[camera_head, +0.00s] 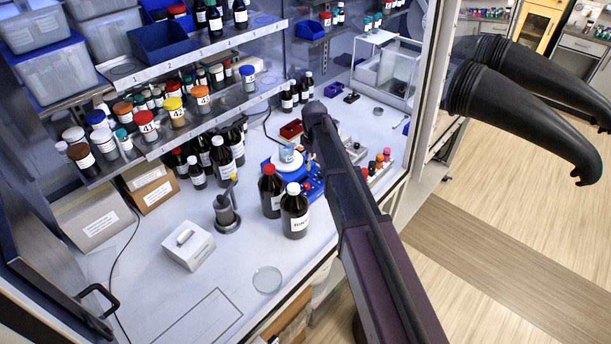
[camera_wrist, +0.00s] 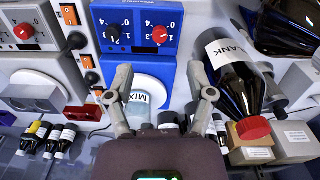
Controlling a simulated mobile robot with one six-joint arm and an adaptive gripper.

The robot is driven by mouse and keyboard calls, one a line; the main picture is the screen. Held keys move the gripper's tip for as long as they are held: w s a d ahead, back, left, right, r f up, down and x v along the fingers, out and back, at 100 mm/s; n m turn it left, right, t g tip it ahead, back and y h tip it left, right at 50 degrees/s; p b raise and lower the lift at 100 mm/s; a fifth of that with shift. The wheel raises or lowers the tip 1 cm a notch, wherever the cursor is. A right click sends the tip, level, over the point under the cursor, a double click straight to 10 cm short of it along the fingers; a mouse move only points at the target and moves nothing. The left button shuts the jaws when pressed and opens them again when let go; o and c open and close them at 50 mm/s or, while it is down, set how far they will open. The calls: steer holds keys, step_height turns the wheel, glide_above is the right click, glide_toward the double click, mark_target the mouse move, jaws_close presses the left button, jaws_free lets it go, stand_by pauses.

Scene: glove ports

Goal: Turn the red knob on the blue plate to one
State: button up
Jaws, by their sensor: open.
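In the wrist view the blue plate (camera_wrist: 137,47) carries two knobs side by side, each beside white printed numbers. The red knob (camera_wrist: 160,35) is on the right and the black knob (camera_wrist: 114,33) on the left. The red knob's exact setting is too small to read surely. My gripper (camera_wrist: 160,72) is open and empty, its two fingers spread wide. The red knob lies between and beyond the fingertips, apart from them.
A beaker (camera_wrist: 140,98) labelled MIX stands on a white round plate close to my fingers. A dark bottle (camera_wrist: 238,75) with a red cap is close on the right. Another red knob (camera_wrist: 24,31) is on the pale unit at left. Two dark bottles (camera_head: 295,212) stand near the arm.

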mark_target(307, 184)
steer(key=shift+w+a+r+n, duration=0.3)
steer(key=shift+w+a, duration=0.1)
steer(key=shift+a, duration=0.2)
steer(key=shift+w+a+r+n, duration=0.25)
steer(key=shift+w+a, duration=0.15)
steer(key=shift+a, duration=0.15)
steer(key=shift+f, duration=0.15)
step_height(307, 184, down, 14)
steer(key=b, duration=1.3)
steer(key=shift+r, duration=0.25)
jaws_close()
